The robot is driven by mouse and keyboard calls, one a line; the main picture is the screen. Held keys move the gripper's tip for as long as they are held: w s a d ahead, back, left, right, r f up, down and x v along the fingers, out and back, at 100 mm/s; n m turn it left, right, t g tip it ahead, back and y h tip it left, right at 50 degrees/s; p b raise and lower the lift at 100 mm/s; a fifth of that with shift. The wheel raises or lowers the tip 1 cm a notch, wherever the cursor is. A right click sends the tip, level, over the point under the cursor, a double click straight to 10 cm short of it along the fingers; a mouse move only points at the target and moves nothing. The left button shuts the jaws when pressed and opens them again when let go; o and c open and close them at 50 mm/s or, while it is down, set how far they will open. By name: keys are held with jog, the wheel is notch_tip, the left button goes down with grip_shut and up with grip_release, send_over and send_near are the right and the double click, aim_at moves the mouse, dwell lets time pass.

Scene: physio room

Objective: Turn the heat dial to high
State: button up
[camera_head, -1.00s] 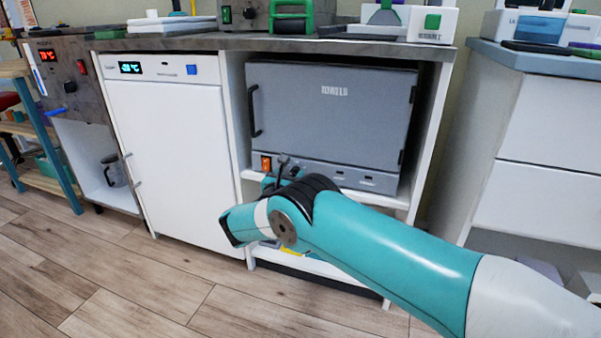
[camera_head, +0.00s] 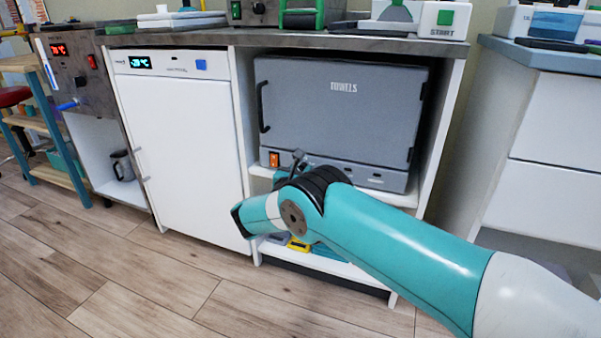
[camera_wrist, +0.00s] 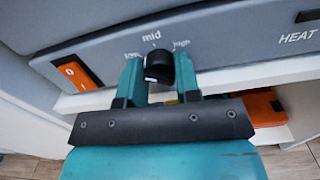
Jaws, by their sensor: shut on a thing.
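The heat dial (camera_wrist: 158,66) is a dark round knob on the grey front panel of the towel warmer (camera_head: 338,115). Labels for low, mid and high run around it, with "mid" above it and "high" to its upper right. In the head view my arm hides the dial and most of the gripper.
A lit orange power switch (camera_wrist: 77,74) sits left of the dial. The warmer stands inside a white cabinet bay, with a shelf edge (camera_wrist: 228,76) just below the panel. A white fridge (camera_head: 180,140) stands to the left. The wooden floor in front is clear.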

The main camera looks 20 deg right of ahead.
jog(key=shift+a+f+m+b, duration=0.1)
jog(key=shift+m+b, duration=0.85)
jog(key=shift+m, duration=4.8)
jog(key=shift+a+m+b, duration=0.1)
jog(key=shift+m+b, duration=0.8)
jog(key=shift+m, duration=4.85)
jog(key=o, duration=0.9)
jog(key=shift+d, duration=0.1)
